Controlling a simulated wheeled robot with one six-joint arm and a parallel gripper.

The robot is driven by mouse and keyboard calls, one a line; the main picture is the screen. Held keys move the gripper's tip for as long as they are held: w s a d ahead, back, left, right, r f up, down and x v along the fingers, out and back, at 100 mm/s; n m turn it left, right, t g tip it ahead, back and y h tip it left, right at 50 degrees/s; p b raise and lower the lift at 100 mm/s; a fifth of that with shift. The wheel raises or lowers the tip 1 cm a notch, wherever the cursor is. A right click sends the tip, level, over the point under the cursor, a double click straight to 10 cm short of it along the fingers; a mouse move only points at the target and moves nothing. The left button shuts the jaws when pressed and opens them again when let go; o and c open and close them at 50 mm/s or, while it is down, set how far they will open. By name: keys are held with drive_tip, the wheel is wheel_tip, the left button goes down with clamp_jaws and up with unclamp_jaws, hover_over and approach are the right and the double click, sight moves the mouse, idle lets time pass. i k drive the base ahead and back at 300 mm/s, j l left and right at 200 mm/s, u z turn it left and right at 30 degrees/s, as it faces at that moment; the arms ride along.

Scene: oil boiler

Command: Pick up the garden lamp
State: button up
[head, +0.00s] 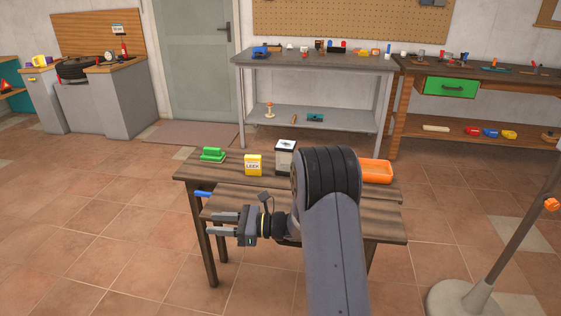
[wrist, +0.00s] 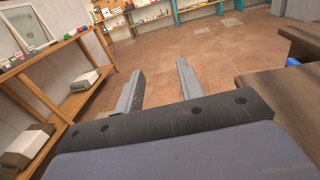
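A small box-shaped thing with a dark frame and pale sides (head: 285,157) stands upright at the back of the wooden table in the head view. It looks like the garden lamp, but it is too small to be sure. My arm hides part of the table to its right. My gripper (head: 210,223) is in front of and left of it, over the table's left front, pointing left. Its two fingers are apart with nothing between them. In the wrist view my gripper (wrist: 160,68) is also open and empty, facing the floor and shelves; the lamp is not seen there.
A lamp stand (head: 510,240) is at right. Floor left of the table is clear.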

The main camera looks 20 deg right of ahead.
sight(285, 149)
drive_tip(key=i+l+z, duration=0.2)
drive_tip(key=i+l, duration=0.2)
drive_tip(key=l, duration=0.25)
drive_tip(key=i+l+z, duration=0.15)
drive_tip(key=i+l, duration=0.3)
drive_tip(key=l, duration=0.15)
